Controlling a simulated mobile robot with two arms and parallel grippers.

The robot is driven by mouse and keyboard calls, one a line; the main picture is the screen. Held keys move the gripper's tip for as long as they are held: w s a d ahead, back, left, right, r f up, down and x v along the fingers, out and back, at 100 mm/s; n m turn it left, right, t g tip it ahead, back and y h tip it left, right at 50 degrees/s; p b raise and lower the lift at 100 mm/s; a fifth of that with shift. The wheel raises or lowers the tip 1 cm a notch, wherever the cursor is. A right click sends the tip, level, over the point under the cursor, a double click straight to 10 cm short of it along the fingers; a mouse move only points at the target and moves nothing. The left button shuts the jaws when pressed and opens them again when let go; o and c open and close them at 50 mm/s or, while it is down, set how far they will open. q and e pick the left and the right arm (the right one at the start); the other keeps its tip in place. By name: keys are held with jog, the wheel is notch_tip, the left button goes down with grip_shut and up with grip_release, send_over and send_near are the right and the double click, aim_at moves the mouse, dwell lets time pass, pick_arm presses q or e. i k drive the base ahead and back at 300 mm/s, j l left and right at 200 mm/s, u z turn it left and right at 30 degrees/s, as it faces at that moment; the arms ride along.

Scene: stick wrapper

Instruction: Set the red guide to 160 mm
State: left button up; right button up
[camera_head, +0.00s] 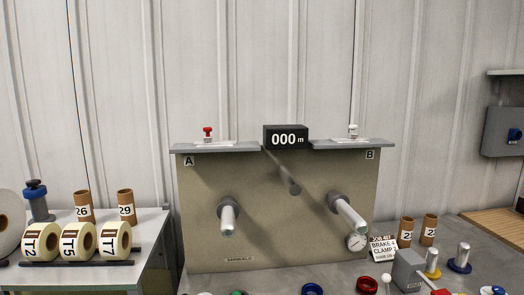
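A small red-topped guide (208,132) stands upright on the left top ledge, above the letter A. A pale strip, perhaps its scale, lies under it; its markings are too small to read. A matching white guide (353,131) stands on the right ledge, above the letter B. Neither of my grippers shows in the head view.
The beige machine panel (280,225) has several protruding rollers and a black display (286,138) reading 000 m. Label rolls (75,242) and brown cores (126,206) stand on the left table. A gauge (356,241), rings and a grey block (408,270) sit lower right.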

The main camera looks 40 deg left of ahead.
aim_at(207, 139)
jog(key=u, duration=1.65)
